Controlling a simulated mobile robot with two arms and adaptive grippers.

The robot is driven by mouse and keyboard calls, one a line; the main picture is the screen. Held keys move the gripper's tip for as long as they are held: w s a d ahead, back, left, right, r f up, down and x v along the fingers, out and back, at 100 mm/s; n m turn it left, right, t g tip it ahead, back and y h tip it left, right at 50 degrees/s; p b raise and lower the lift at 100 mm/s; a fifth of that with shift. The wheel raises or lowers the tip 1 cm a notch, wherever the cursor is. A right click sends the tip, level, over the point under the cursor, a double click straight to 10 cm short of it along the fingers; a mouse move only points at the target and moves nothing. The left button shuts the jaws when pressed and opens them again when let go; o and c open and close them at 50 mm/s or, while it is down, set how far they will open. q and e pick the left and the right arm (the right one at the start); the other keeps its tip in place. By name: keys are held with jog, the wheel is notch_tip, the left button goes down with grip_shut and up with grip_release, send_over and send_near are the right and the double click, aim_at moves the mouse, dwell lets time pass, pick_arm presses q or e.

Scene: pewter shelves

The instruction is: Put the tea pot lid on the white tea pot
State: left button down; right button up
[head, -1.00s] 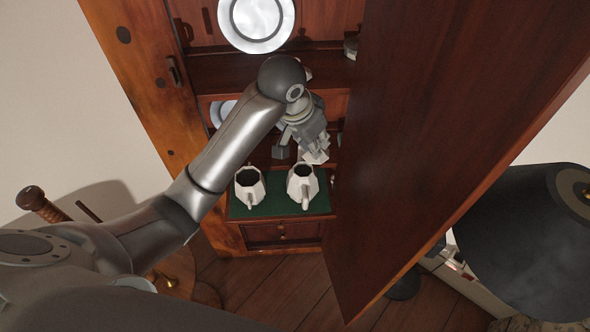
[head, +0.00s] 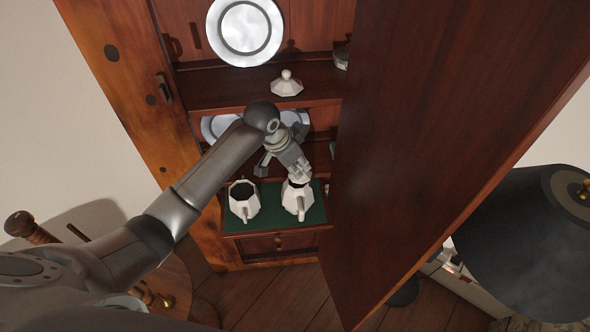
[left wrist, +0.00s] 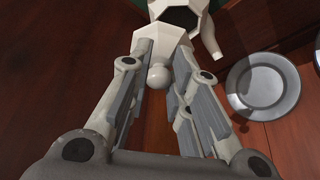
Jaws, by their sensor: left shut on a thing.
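My left gripper (head: 296,171) is shut on a white faceted tea pot lid (left wrist: 165,45), with the lid's round knob between its fingers. The lid (head: 302,178) is just above the right-hand white tea pot (head: 297,202), whose dark opening still shows. In the left wrist view the tea pot (left wrist: 207,36) is partly hidden behind the lid; I cannot tell whether they touch. A second white pot (head: 243,203) stands open to its left, and both stand on a green surface. Another white lid (head: 287,86) sits on the shelf above. My right gripper is out of view.
The cabinet's open door (head: 430,130) stands close to the right of the pots. A shelf board (head: 225,93) is above my gripper. A large plate (head: 245,32) stands on the upper shelf. A dark rounded object (head: 530,250) is at the right.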

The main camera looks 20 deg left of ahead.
pick_arm(q)
jog(key=shift+w+a+f, duration=0.25)
jog(key=shift+w+f, duration=0.2)
jog(key=shift+f, duration=0.15)
jog(key=shift+w+a+f, duration=0.25)
jog(key=shift+w+f, duration=0.15)
jog(key=shift+f, duration=0.15)
jog(key=shift+f+p, duration=0.5)
jog(key=shift+f, duration=1.1)
jog(key=c, duration=1.3)
grip_release()
jog(key=shift+f, duration=0.1)
jog(key=shift+c, duration=0.2)
jog(key=v, duration=1.2)
jog(key=shift+b, duration=0.3)
